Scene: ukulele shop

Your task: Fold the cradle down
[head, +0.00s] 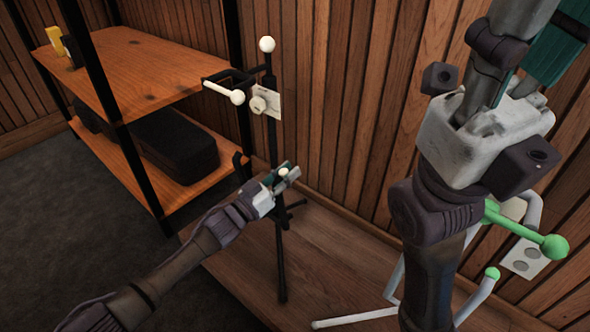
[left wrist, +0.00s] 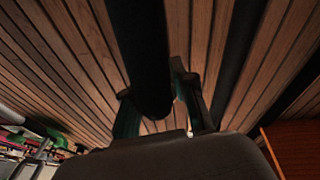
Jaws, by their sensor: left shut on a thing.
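A slim black stand (head: 273,140) stands upright on the wooden platform, with a white ball at its top. Near its top is a black yoke (head: 228,78) with a white-tipped arm sticking out to the front left. My left gripper (head: 283,177) is at the lower part of the stand, shut on a part of it, with a white knob at its fingers. The left wrist view shows a dark post (left wrist: 148,60) reaching down to the fingers (left wrist: 165,118); the exact grip is hidden. My right gripper (head: 545,45) is high at the right, partly cut off.
A white stand with green tips (head: 554,247) is at the right, partly behind my right arm. A wooden shelf (head: 130,70) holds a black case (head: 170,145) at the left. The slatted wall is close behind the black stand. Platform front is clear.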

